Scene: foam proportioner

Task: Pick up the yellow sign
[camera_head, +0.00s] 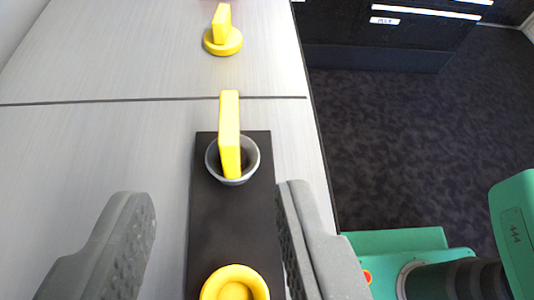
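A flat yellow piece (229,130), possibly the yellow sign, stands upright and nearly edge-on in a grey cup (252,160). The cup sits at the far end of a black tray (210,225). A similar yellow piece (221,22) stands farther back on a round yellow base (223,45), so I cannot tell which one is the sign. My gripper (215,193) is open and empty, its two grey fingers spread wide at the left and right of the tray. The cup and its yellow piece appear ahead of the fingertips, between them in the picture.
A round yellow dish (235,286) is on the near end of the tray, cut off by the picture's bottom edge. The pale worktop (90,140) is clear on the left. Its right edge drops to a dark floor (400,150). Dark drawers (375,45) stand at the back right.

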